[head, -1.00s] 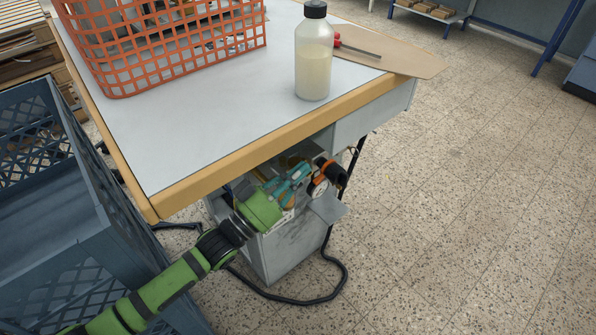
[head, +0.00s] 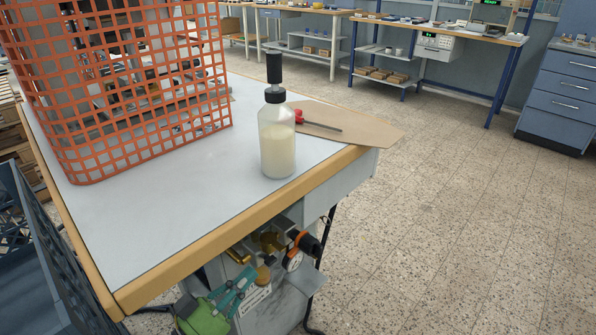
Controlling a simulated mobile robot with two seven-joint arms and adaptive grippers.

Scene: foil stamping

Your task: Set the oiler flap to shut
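Under the front of the table, fittings sit on a grey cabinet: a round gauge (head: 293,261), an orange-and-black knob (head: 307,243) and brass-coloured parts (head: 269,241). I cannot make out for sure which part is the oiler flap or how it is set. A grey plate (head: 312,280) juts out below the gauge. My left gripper (head: 248,279), green with teal fingers, is at the lower left of these fittings, apparently apart from the gauge. Its fingers are small and overlap the clutter behind, so their opening is unclear. My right gripper is not in view.
A bottle of pale liquid with a black top (head: 277,145) stands near the table edge (head: 215,258). Beside it, a red-handled screwdriver (head: 318,122) lies on a brown board (head: 360,130). An orange basket (head: 150,130) and a blue crate (head: 65,265) are at left. Floor at right is clear.

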